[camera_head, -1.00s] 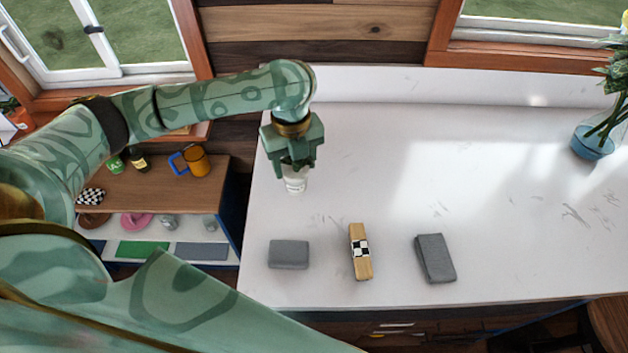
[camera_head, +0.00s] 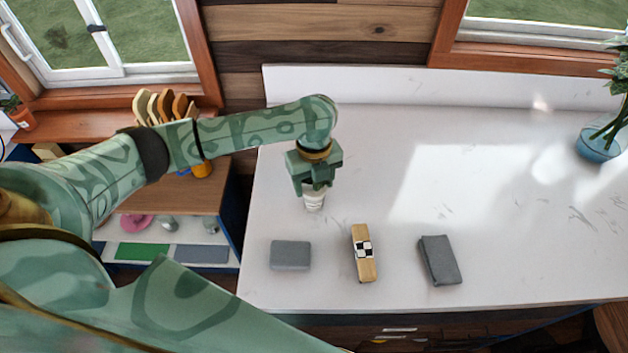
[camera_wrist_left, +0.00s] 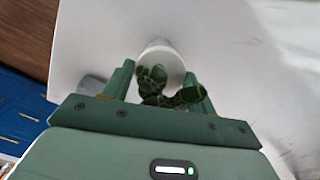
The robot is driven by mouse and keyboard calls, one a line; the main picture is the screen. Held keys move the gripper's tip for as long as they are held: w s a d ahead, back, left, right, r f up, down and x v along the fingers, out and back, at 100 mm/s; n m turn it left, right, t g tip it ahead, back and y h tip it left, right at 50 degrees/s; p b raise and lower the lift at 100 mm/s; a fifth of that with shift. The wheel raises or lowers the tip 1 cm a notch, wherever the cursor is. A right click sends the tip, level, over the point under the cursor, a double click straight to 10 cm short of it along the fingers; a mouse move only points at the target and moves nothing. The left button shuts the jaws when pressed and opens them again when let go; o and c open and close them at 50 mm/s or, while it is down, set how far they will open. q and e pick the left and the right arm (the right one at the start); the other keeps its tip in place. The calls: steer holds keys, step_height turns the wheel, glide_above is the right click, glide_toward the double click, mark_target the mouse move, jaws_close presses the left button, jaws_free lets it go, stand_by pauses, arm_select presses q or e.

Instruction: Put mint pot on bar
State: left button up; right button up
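The mint pot is a small white pot (camera_head: 314,201) under my left gripper (camera_head: 313,186) in the head view. In the left wrist view the white pot (camera_wrist_left: 163,57) with dark green leaves (camera_wrist_left: 165,88) sits between the fingers. My left gripper is shut on it, pointing down, with the pot about upright. The bar is the long white counter (camera_head: 370,150) below it. I cannot tell whether the pot's base touches the bar. The gripper hides the leaves in the head view. My right gripper is not in view.
On the bar lie a grey block (camera_head: 290,255), a wooden piece with a checkered band (camera_head: 363,253) and a dark grey block (camera_head: 440,260). A blue glass vase (camera_head: 598,146) stands at the right. A low shelf (camera_head: 200,205) is at the left. The bar's middle is clear.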

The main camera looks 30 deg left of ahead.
arm_select(q)
steer(key=o, duration=0.3)
step_height(320, 180, up, 12)
steer(key=p, duration=0.2)
steer(key=shift+r+p, duration=0.15)
steer(key=shift+p, duration=0.15)
steer(key=shift+d, duration=0.1)
stand_by(1.1)
